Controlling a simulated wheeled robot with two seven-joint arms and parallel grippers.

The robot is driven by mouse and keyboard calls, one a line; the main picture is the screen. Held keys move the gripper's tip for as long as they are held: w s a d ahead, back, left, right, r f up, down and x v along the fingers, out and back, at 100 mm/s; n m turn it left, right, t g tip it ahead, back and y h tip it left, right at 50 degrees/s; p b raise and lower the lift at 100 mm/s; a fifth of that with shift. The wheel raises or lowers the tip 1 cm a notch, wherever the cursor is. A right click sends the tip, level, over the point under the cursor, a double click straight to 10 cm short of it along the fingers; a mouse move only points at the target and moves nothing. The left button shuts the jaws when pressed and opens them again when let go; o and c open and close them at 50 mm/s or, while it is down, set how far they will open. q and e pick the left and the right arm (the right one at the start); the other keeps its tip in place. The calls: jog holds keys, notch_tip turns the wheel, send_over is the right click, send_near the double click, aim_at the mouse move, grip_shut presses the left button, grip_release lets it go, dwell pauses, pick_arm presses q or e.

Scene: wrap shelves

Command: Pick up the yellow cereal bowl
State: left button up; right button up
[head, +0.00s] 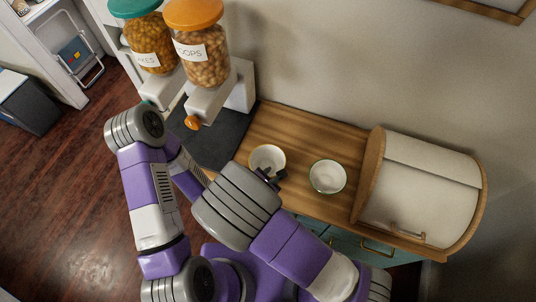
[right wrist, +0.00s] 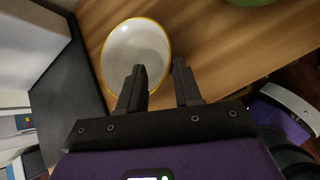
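The yellow cereal bowl (head: 264,155) is white with a yellow rim and stands upright and empty on the wooden counter. In the right wrist view the bowl (right wrist: 132,48) lies just beyond my fingers. My right gripper (head: 273,174) is at the bowl's near right edge. In the right wrist view my right gripper (right wrist: 159,68) is open, with nothing held; one finger overlaps the bowl and the other shows just outside its rim. I cannot tell whether they touch it. My left arm is at the left of the head view; its gripper is hidden.
A green-rimmed bowl (head: 327,176) stands to the right on the counter (head: 300,130). A bread box (head: 420,195) is at the right end. Two cereal dispensers (head: 202,60) (head: 148,45) stand at the left by a dark mat (head: 222,135).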

jog(key=shift+d+f, duration=0.35)
jog(key=shift+f, duration=0.25)
jog(key=x, duration=0.4)
jog(key=shift+w+d+f, duration=0.25)
grip_shut()
